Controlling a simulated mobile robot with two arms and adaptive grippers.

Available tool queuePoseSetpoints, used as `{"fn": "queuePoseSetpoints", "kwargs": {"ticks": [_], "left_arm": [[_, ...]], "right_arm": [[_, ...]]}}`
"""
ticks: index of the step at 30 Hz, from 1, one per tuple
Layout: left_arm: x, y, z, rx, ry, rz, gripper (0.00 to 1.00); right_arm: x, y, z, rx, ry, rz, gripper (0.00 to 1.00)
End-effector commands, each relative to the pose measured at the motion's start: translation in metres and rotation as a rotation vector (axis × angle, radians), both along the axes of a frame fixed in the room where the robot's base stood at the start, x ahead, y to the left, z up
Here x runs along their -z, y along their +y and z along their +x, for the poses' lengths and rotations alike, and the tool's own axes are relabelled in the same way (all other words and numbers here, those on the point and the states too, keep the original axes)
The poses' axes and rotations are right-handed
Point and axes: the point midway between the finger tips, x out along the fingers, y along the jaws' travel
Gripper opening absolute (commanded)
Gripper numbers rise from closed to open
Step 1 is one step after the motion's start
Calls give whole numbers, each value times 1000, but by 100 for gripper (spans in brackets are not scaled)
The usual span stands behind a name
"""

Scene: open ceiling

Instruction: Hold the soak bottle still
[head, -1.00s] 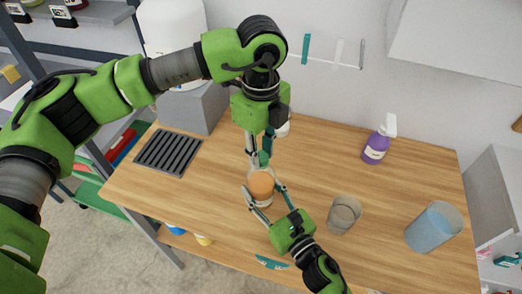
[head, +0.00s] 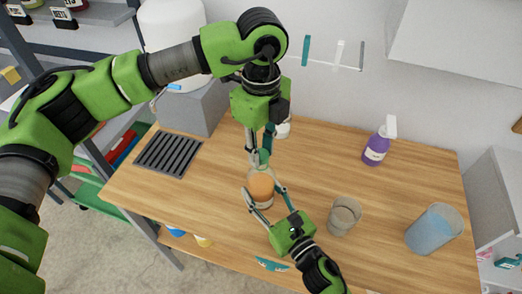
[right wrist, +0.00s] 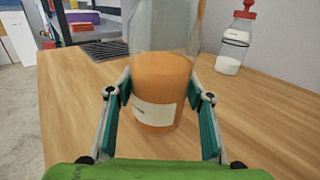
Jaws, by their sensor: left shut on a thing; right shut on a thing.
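The soak bottle (head: 261,190), clear with orange liquid in its lower part, stands upright on the wooden table. In the right wrist view the bottle (right wrist: 157,85) shows a white label, and its top is cut off. My right gripper (head: 263,198) is shut on the bottle's body, one finger on each side. My left gripper (head: 261,148) points down from above and is shut on the green top (head: 263,157) of the bottle. Its fingers partly hide that top.
A dark slotted mat (head: 168,153) lies at left. A red-capped bottle (right wrist: 235,42) shows behind in the right wrist view.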

Motion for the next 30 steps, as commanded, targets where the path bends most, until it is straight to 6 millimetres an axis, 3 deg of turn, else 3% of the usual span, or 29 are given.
{"fn": "queuePoseSetpoints", "kwargs": {"ticks": [18,30], "left_arm": [[-10,0,0,0,0,0,0],[-48,0,0,1,-1,1,0]], "right_arm": [[1,0,0,0,1,0,0],[1,0,0,0,2,0,0]]}}
